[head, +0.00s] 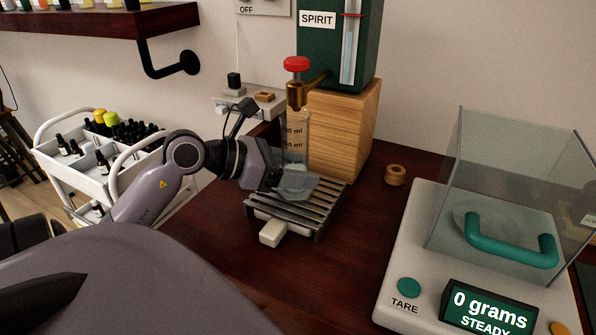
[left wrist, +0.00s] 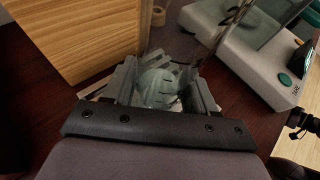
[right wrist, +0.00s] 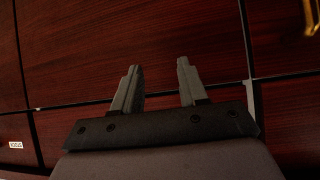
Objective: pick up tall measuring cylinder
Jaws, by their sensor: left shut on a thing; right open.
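The tall measuring cylinder (head: 295,135) is clear, with ml marks. It stands upright over the slatted metal drip tray (head: 312,212), under the brass tap (head: 299,95) with a red knob. My left gripper (head: 292,183) is shut on the cylinder's lower part, coming in from the left. In the left wrist view the clear glass (left wrist: 158,88) sits between the left fingers. My right gripper (right wrist: 158,88) is open and empty in front of dark red wooden panels in the right wrist view.
A green SPIRIT dispenser (head: 335,45) stands on a wooden block (head: 345,125) just behind the cylinder. A scale with a clear shield (head: 425,215) reads 0 grams at the right. A small wooden ring (head: 395,175) lies between. A white trolley (head: 85,180) with bottles stands left.

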